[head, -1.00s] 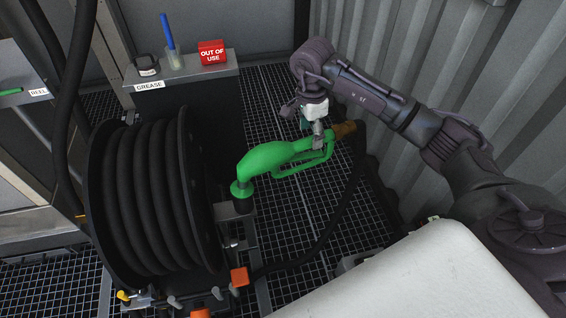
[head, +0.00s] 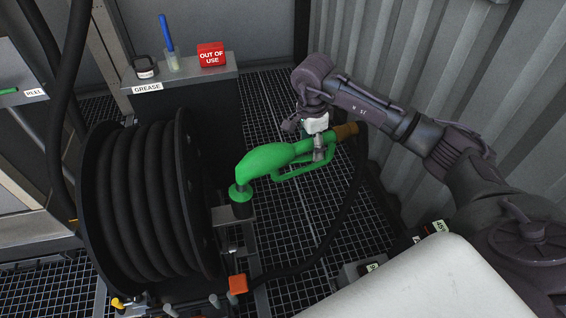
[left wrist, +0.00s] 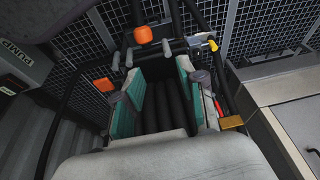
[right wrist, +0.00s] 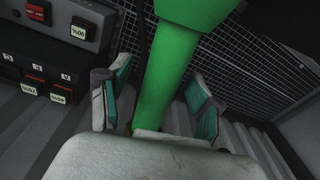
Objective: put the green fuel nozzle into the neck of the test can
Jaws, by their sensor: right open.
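The green fuel nozzle (head: 270,158) leans with its spout end down in a dark holder (head: 241,208) beside the hose reel. Its brown rear end (head: 345,131) points up and right, with a black hose leading from it. My right gripper (head: 318,143) is at the nozzle's rear part. In the right wrist view, the green nozzle body (right wrist: 168,75) runs between the teal pads of my right gripper (right wrist: 160,98), with gaps at the sides. My left gripper (left wrist: 161,88) is open and empty, facing the reel. I cannot make out the test can.
A black hose reel (head: 140,200) stands at left. A shelf (head: 190,71) behind it carries a dark jar, a blue brush in a cup and a red OUT OF USE block (head: 211,55). A corrugated wall (head: 450,90) bounds the right. Labelled dark boxes (head: 405,245) sit low right. Grating lies between.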

